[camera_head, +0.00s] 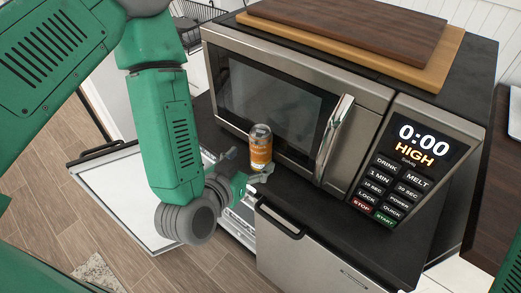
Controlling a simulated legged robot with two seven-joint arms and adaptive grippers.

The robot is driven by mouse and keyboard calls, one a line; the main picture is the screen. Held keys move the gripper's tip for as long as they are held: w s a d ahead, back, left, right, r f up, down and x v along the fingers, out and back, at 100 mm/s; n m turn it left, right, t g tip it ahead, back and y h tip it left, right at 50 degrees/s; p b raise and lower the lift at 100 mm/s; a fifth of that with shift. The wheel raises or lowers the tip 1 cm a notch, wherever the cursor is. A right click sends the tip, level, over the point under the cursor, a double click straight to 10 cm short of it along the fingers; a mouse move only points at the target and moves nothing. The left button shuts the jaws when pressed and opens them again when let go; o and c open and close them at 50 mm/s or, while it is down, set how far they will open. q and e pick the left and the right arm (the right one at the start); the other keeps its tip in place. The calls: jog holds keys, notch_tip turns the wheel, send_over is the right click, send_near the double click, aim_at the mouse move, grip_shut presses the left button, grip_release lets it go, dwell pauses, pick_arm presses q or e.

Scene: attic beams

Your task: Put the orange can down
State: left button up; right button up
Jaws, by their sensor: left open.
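The orange can (261,150), with a silver top, is upright in front of the microwave door. My left gripper (249,166) is at the can's lower part, with one finger to its left and the other at its lower right. The gripper is open. The can's base is partly hidden by the gripper, and I cannot tell whether a finger touches it. The can appears to be at the dark counter (330,215), but its contact with the surface is hard to see. My right gripper is not in view.
The microwave (380,110) stands close behind the can, its handle (335,140) sticking out to the right. Wooden boards (360,35) lie on top of it. Below the counter, an appliance door (125,195) hangs open at the left, beside a closed steel front (300,255).

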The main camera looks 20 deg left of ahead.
aim_at(254, 159)
pick_arm(q)
jog(key=x, duration=0.4)
jog(key=shift+w+d+f, duration=0.15)
jog(key=shift+w+f, duration=0.1)
jog(key=shift+w+d, duration=0.15)
jog(key=shift+d, duration=0.2)
jog(key=shift+a, duration=0.15)
jog(key=c, duration=1)
jog(key=shift+a+f, duration=0.1)
jog(key=shift+a, duration=0.15)
grip_shut()
